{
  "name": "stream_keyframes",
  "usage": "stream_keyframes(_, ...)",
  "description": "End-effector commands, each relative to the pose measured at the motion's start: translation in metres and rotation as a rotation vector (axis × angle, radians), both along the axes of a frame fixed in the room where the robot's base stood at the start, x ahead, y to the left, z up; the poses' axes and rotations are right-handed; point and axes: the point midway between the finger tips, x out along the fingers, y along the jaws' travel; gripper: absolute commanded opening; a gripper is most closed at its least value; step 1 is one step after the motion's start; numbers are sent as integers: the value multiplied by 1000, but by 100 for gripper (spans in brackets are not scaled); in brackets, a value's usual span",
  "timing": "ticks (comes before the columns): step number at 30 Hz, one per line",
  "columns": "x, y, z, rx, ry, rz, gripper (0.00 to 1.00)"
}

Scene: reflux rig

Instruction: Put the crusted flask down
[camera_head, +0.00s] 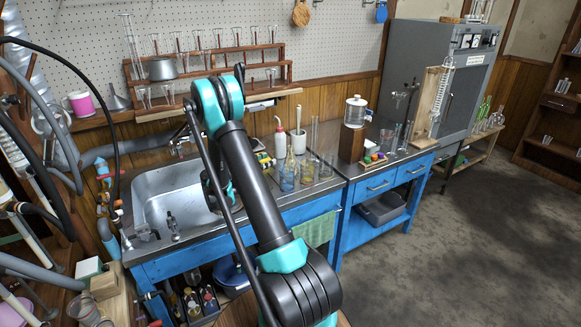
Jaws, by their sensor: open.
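My gripper (228,190) is at the right side of the sink (160,205), mostly hidden behind my own arm. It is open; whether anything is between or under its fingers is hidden. I cannot pick out the crusted flask for sure. Several glass vessels stand on the counter right of my arm, among them a tinted flask (288,178) with an amber and blue look and a clear beaker (325,168). They are too small to tell any crust.
A wooden rack (215,62) of glassware hangs behind the sink. A white bottle (280,142) and a lidded glass jar on a wooden stand (351,143) are on the counter. A green towel (314,230) hangs in front. The floor (460,250) at right is clear.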

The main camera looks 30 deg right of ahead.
Motion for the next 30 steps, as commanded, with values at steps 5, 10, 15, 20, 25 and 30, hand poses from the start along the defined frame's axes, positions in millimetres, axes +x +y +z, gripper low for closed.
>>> stream_keyframes(5, 3, -13, -1, -18, 14, -6, 46)
stream_keyframes(10, 9, -45, -1, -17, 12, -6, 46)
stream_keyframes(15, 16, -78, -1, -15, 11, -6, 46)
stream_keyframes(20, 21, -105, -1, -15, 11, -5, 46)
stream_keyframes(25, 25, -118, -1, -15, 11, -3, 46)
stream_keyframes(30, 27, -125, -1, -15, 11, -4, 46)
